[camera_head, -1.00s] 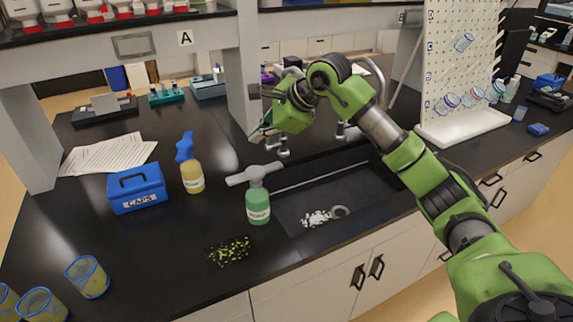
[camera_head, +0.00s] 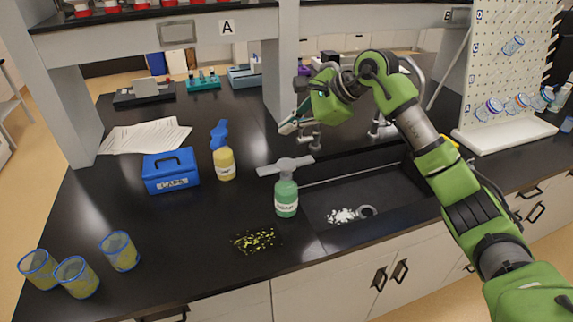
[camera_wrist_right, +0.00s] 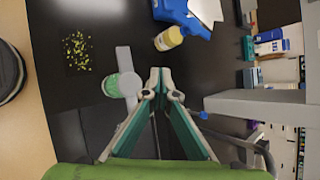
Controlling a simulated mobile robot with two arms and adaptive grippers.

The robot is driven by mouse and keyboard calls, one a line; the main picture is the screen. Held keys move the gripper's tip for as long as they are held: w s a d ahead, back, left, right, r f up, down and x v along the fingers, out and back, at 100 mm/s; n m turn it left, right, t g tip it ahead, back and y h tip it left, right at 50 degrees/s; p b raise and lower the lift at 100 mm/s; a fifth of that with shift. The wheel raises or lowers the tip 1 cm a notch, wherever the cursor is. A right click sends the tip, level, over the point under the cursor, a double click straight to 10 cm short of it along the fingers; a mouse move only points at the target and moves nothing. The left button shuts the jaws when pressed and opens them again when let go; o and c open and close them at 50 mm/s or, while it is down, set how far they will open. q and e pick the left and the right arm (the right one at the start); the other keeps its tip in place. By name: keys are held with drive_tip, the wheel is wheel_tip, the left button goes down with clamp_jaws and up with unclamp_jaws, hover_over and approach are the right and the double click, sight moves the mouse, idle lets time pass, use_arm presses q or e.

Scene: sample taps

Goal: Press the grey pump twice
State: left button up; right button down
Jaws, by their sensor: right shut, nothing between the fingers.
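The grey pump (camera_head: 286,167) is a T-shaped head on top of a green soap bottle (camera_head: 287,198). The bottle stands upright on the black bench, left of the sink. The pump also shows in the right wrist view (camera_wrist_right: 128,76), with the bottle (camera_wrist_right: 110,87) partly hidden under it. My right gripper (camera_head: 290,124) is shut and empty, above and behind the pump, near a tap. In the right wrist view its fingertips (camera_wrist_right: 160,74) appear just right of the pump, with no clear contact. My left gripper is out of view.
A yellow bottle with a blue top (camera_head: 224,164) and a blue CAPS box (camera_head: 171,171) stand left of the pump. Yellow-green bits (camera_head: 256,239) lie in front. The sink (camera_head: 385,190) is to the right. A shelf post (camera_head: 281,75) rises behind.

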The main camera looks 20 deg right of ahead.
sight(284, 163)
wheel_tip(284, 163, down, 8)
drive_tip(key=b, duration=0.4)
drive_tip(key=shift+r+b, duration=0.1)
drive_tip(key=shift+b, duration=0.2)
idle(0.8)
drive_tip(key=shift+f+b, duration=0.35)
drive_tip(key=shift+b, duration=0.05)
drive_tip(key=shift+f+b, duration=0.8)
drive_tip(key=shift+f, duration=0.25)
idle(0.9)
idle(0.4)
drive_tip(key=shift+r+p, duration=0.75)
drive_tip(key=shift+r, duration=0.55)
drive_tip(key=shift+r, duration=0.1)
